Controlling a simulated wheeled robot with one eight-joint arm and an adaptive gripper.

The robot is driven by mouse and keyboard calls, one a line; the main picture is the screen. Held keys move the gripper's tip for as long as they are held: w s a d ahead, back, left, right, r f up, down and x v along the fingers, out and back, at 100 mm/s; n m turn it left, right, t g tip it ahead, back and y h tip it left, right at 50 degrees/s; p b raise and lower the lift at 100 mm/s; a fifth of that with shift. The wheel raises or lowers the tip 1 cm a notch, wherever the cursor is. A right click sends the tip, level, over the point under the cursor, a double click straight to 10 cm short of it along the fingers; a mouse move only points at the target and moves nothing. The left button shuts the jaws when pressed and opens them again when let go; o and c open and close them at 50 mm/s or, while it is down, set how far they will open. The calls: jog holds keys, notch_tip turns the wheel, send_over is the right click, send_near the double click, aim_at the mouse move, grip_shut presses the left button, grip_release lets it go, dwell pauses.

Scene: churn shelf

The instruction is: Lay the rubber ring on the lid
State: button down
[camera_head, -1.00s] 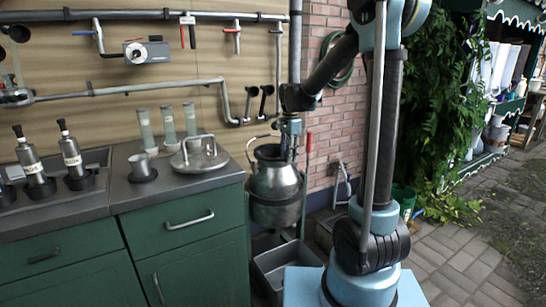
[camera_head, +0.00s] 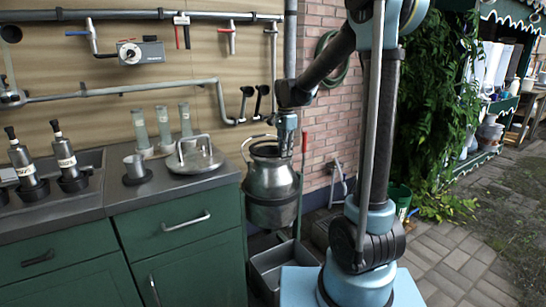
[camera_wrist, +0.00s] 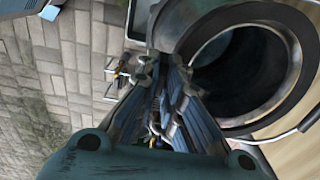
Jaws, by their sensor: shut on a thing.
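The metal lid (camera_head: 193,159), a grey disc with a raised bar handle, lies on the counter left of the churn in the head view. The steel churn (camera_head: 271,180) is open at the top, in a holder beside the counter. My gripper (camera_head: 286,154) points down at the right side of the churn's mouth. In the wrist view my gripper (camera_wrist: 170,62) has its fingers together beside a dark rubber ring (camera_wrist: 190,38) around the churn's mouth. It looks shut on the ring's edge, though the fingers hide the contact. I cannot tell whether the ring is clear of the churn.
A metal cup (camera_head: 136,168), several clear tubes (camera_head: 163,126) and dark-handled cylinders (camera_head: 62,149) stand on the counter (camera_head: 170,193). Pipes and a wall fitting (camera_head: 140,52) are behind. A grey bin (camera_head: 272,265) is below the churn. Paving is open at right.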

jog(key=shift+r, duration=2.15)
